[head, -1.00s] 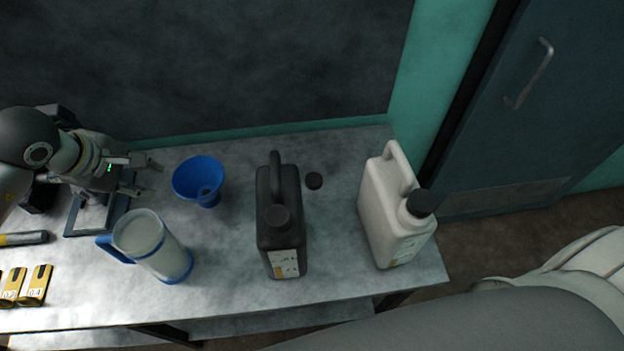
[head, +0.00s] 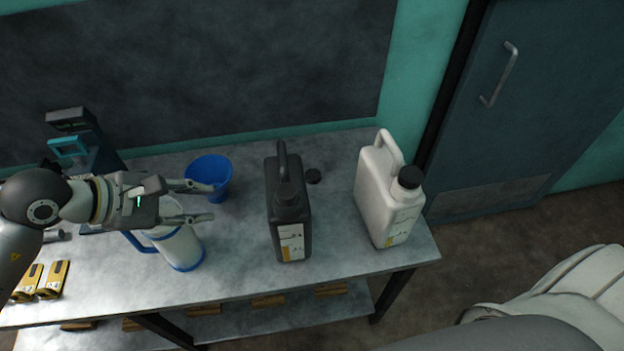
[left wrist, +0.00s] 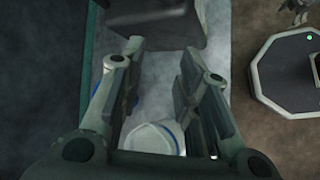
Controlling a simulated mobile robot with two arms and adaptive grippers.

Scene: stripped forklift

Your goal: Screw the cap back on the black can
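The black can (head: 288,222) stands upright on the table, with its handle towards the wall and a label on its front. Its neck (head: 287,194) shows as a dark round shape. My left gripper (head: 208,201) is open and empty, above the pitcher and left of the can. In the left wrist view its spread fingers (left wrist: 165,58) have nothing between them, and a dark body, apparently the can (left wrist: 155,22), shows beyond. My right gripper is out of view.
A white can with a black cap (head: 390,205) stands to the right. A blue funnel (head: 212,172) and a white pitcher with blue trim (head: 180,248) are near my left gripper. Yellow items (head: 52,280) lie at the left. The table's front right is clear.

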